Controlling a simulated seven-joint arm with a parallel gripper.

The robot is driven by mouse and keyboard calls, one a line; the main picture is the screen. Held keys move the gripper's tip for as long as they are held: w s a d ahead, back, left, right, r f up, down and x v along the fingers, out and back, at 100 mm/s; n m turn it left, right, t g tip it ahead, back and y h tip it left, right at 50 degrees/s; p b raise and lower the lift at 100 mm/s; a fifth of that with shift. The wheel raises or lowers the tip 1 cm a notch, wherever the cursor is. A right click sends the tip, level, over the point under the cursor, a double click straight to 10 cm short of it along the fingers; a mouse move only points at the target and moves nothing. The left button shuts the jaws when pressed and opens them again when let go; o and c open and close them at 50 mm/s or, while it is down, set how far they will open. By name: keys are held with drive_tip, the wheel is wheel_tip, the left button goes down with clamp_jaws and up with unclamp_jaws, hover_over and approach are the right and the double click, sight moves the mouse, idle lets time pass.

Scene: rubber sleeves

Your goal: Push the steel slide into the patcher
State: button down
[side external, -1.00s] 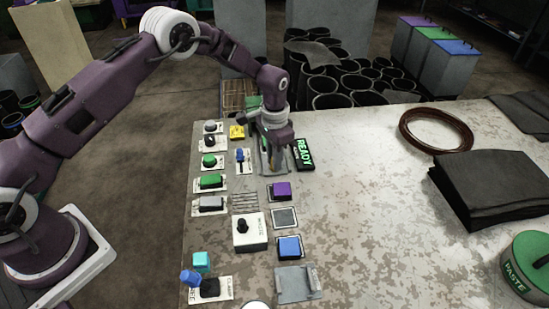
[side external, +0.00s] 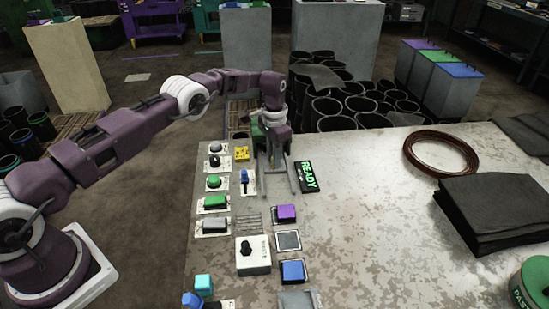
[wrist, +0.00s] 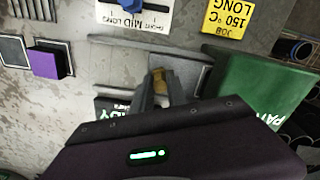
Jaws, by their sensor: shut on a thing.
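The patcher is a green box (wrist: 262,88) at the right of the wrist view. It also shows at the back left edge of the table in the side view (side external: 256,127), partly behind my gripper. The steel slide (wrist: 187,76) is a grey plate at the patcher's mouth, with a brass-coloured handle (wrist: 159,76). My gripper (wrist: 161,92) is shut on this handle. In the side view my gripper (side external: 278,158) points down over the far end of two rails (side external: 293,180), close to the patcher. How deep the slide sits inside is hidden.
A lit READY sign (side external: 307,176) stands just right of the rails. A selector with a blue knob (side external: 245,175) and a yellow job card (side external: 242,154) are on the left. Purple (side external: 286,212) and blue (side external: 292,270) blocks lie nearer. Black sleeves (side external: 335,110) stand behind the table.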

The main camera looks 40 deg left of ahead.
drive_tip(key=c, duration=1.5)
unclamp_jaws()
drive_tip(key=shift+w+a, duration=0.25)
drive_tip(key=shift+a, duration=0.05)
drive_tip(key=shift+o, duration=0.9)
drive_tip(key=shift+d, duration=0.1)
drive_tip(key=shift+r, duration=0.1)
wheel_tip(320, 180, up, 7)
drive_tip(key=shift+s, duration=0.1)
